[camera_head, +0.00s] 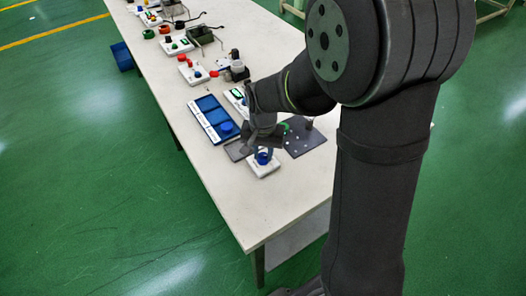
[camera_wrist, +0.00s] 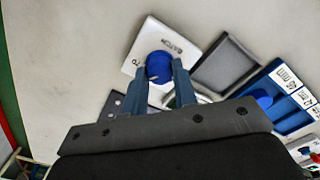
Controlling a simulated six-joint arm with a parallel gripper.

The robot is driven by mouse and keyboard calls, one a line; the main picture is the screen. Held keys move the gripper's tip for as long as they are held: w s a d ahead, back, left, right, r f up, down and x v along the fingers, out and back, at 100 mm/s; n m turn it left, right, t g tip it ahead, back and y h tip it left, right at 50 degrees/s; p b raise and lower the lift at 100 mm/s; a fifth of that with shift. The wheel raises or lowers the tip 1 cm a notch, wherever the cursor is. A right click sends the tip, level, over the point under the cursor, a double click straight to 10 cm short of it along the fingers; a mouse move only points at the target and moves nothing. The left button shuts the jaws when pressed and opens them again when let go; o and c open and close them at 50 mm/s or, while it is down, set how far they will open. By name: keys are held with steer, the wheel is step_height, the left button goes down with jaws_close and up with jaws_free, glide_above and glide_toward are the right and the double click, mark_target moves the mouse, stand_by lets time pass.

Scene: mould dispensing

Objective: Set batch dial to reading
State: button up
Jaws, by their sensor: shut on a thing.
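The batch dial is a blue knob (camera_wrist: 159,67) on a white base plate (camera_wrist: 150,38) marked "BATCH" in the wrist view. In the head view the blue knob (camera_head: 263,158) and its white base (camera_head: 265,169) sit near the table's front end. My gripper (camera_wrist: 162,80) has its two blue-grey fingers on either side of the knob and is shut on it. In the head view my gripper (camera_head: 264,150) comes down onto the dial from above. The knob's pointer and the reading are too small to make out.
A grey tray (camera_wrist: 226,65) lies right beside the dial base. Beyond it is a blue tray (camera_head: 206,106) with labelled compartments and a blue round piece. A dark plate (camera_head: 306,140) is to the right. The table (camera_head: 225,195) is bare at the front left.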

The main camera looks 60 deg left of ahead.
mark_target(263, 155)
steer(key=n, duration=0.5)
steer(key=shift+n, duration=0.3)
steer(key=n, duration=0.5)
steer(key=shift+n, duration=0.4)
steer(key=o, duration=1)
step_height(263, 155, up, 18)
steer(key=shift+f, duration=0.25)
